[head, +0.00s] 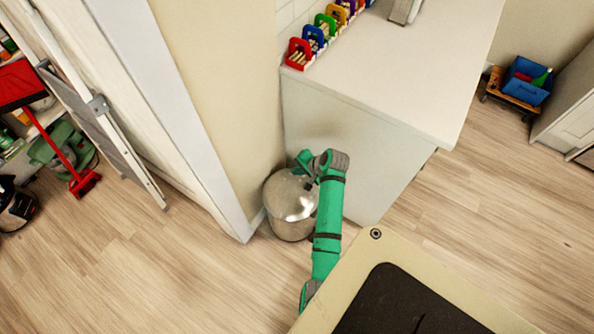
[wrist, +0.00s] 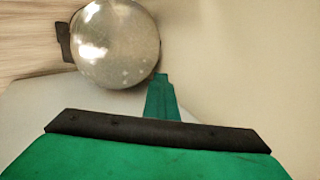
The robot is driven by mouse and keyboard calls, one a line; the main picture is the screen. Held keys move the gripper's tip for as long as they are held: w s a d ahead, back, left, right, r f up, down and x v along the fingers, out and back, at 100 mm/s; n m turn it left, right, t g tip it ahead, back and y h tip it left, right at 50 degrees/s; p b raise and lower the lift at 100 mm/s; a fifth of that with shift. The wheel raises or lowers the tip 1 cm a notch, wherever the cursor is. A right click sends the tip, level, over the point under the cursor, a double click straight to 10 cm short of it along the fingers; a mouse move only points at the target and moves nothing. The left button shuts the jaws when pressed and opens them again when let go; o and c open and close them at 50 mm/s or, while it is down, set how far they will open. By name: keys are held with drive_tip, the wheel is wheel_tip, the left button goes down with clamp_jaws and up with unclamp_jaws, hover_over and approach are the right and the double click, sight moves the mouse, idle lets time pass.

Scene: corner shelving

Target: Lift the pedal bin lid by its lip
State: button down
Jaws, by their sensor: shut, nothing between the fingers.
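The pedal bin (head: 287,228) is a shiny metal cylinder on the floor, in the corner between the beige wall and the white counter. Its domed lid (head: 291,194) looks closed in the head view. In the wrist view the round lid (wrist: 117,45) fills the upper left, with a dark piece (wrist: 63,42) sticking out at its left edge. My gripper (head: 302,164) is shut and empty at the lid's upper right side. In the wrist view its green fingertip (wrist: 161,78) is beside the lid's lower right edge; I cannot tell if they touch.
The white counter (head: 400,70) stands right behind the bin, with colored racks (head: 318,38) along its wall side. The beige wall (head: 225,80) is close on the left. A blue crate on a wooden dolly (head: 515,90) is far right. Floor in front is clear.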

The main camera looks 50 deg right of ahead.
idle(0.8)
drive_tip(key=c, duration=2)
unclamp_jaws()
drive_tip(key=shift+v, duration=5.45)
